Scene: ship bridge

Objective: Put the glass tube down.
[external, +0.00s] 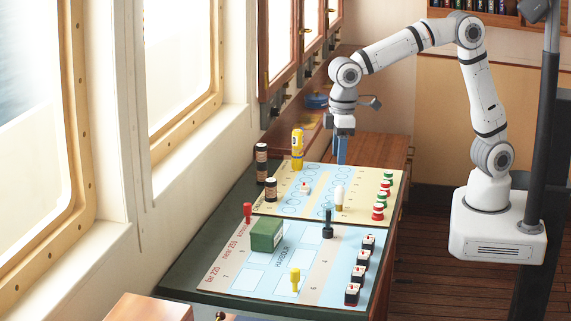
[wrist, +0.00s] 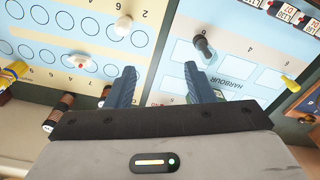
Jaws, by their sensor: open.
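No clear glass tube can be picked out. Two dark-capped cylinders with pale, brownish middles (external: 261,162) (external: 270,189) stand at the left edge of the far chart; they also show in the wrist view (wrist: 58,112), but I cannot tell whether they are glass. A yellow tube-like bottle (external: 297,148) stands at the far chart's back edge. My gripper (external: 342,152) points down above the far chart's back right part. In the wrist view my gripper (wrist: 158,85) has its two blue fingers apart, with nothing visible between them.
The far chart (external: 284,207) holds a white peg (external: 339,198) and red and green stacked pieces (external: 378,211). The near chart (external: 228,257) holds a green block (external: 267,235), a black peg (external: 328,224), a yellow peg (external: 295,281) and several dark blocks (external: 352,294). Bare chart lies between them.

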